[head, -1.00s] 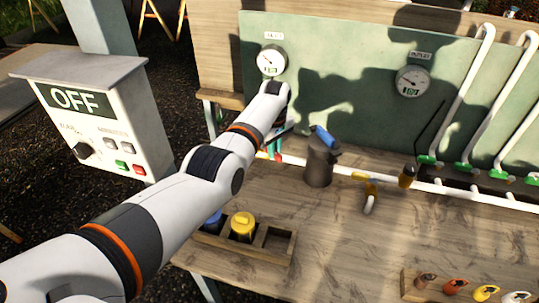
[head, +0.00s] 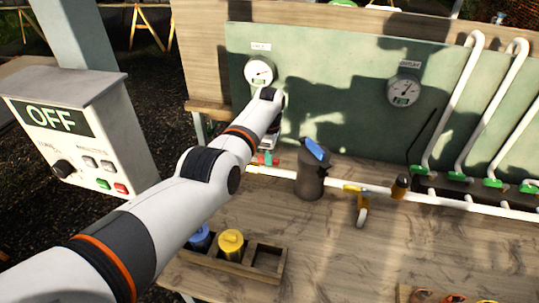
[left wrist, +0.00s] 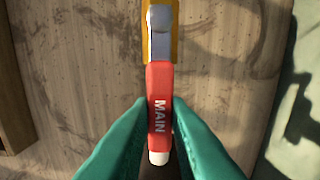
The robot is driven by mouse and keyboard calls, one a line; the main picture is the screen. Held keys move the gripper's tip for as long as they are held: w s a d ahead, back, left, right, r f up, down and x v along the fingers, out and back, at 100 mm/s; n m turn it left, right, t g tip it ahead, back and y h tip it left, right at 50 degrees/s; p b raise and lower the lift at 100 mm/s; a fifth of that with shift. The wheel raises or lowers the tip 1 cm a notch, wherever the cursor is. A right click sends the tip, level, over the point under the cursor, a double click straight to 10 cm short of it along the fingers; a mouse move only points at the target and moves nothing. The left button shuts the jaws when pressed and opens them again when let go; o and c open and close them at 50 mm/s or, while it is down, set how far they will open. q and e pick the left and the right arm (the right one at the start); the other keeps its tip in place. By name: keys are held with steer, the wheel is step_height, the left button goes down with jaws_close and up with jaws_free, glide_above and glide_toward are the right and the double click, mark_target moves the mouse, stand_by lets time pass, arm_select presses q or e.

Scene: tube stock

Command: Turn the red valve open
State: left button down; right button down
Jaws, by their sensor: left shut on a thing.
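The red valve handle (left wrist: 158,105) is marked MAIN and lies lengthwise in the left wrist view. My left gripper (left wrist: 158,128) has teal fingers shut on the handle, one on each side. In the head view my left gripper (head: 268,158) is low below the left gauge, at the left end of the white pipe (head: 335,184). My arm hides most of the valve there. My right gripper is not in view.
A dark canister with a blue top (head: 312,168) stands close right of the gripper. A wooden rack (head: 266,258) with a yellow-capped item is in front. A control box reading OFF (head: 80,140) is at left. Two gauges (head: 260,71) (head: 404,90) hang on the green board.

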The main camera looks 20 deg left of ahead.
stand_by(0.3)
arm_select(q)
steer(key=c, duration=1.4)
jaws_free()
steer(key=shift+o, duration=0.2)
steer(key=shift+r, duration=0.1)
steer(key=shift+r, duration=0.25)
step_height(320, 180, up, 11)
steer(key=b, duration=0.1)
steer(key=shift+r, duration=0.2)
